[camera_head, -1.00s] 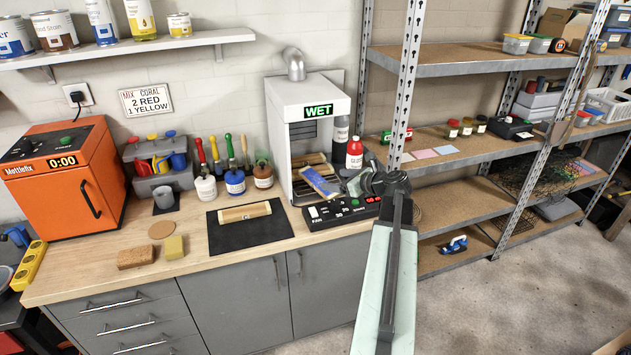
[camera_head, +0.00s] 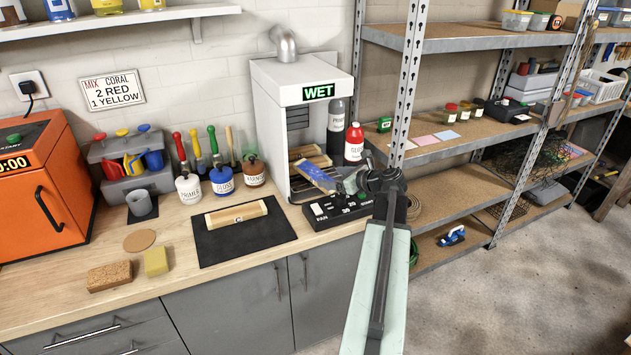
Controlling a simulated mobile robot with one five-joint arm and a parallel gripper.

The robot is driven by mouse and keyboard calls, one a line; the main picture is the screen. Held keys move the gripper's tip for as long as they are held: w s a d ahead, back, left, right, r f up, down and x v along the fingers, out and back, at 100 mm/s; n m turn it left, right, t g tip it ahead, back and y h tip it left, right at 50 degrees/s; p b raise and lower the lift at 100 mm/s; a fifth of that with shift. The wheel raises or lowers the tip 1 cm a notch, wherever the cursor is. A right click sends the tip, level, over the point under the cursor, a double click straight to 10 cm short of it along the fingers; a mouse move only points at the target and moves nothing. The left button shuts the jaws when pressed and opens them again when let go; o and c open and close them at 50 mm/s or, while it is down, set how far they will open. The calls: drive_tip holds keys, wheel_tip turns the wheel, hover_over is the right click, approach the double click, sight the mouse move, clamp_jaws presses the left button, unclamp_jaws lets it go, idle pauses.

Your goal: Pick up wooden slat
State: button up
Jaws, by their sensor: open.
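A pale wooden slat (camera_head: 237,214) marked "C" lies flat on a black mat (camera_head: 222,245) on the workbench. A second wooden slat (camera_head: 312,154) lies inside the white booth (camera_head: 277,120), whose sign reads "WET". A slat with a blue face (camera_head: 317,178) lies tilted at the booth's front opening. My gripper (camera_head: 350,184) is open at the right end of the blue-faced slat, above the control panel. The arm partly hides the gripper, and I cannot tell whether its fingers touch that slat.
Dark and red bottles (camera_head: 353,145) stand just behind my gripper. A metal shelf upright (camera_head: 408,85) rises close to my arm. Labelled jars with brushes (camera_head: 222,180) stand left of the booth.

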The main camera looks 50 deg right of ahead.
sight(318, 175)
drive_tip(key=b+x, duration=0.2)
drive_tip(key=x, duration=0.5)
drive_tip(key=shift+w+d+f+b, duration=0.1)
drive_tip(key=shift+w+f+b, duration=0.15)
drive_tip(key=shift+w+b, duration=0.15)
drive_tip(key=shift+s+r, duration=0.1)
drive_tip(key=shift+r, duration=0.05)
clamp_jaws()
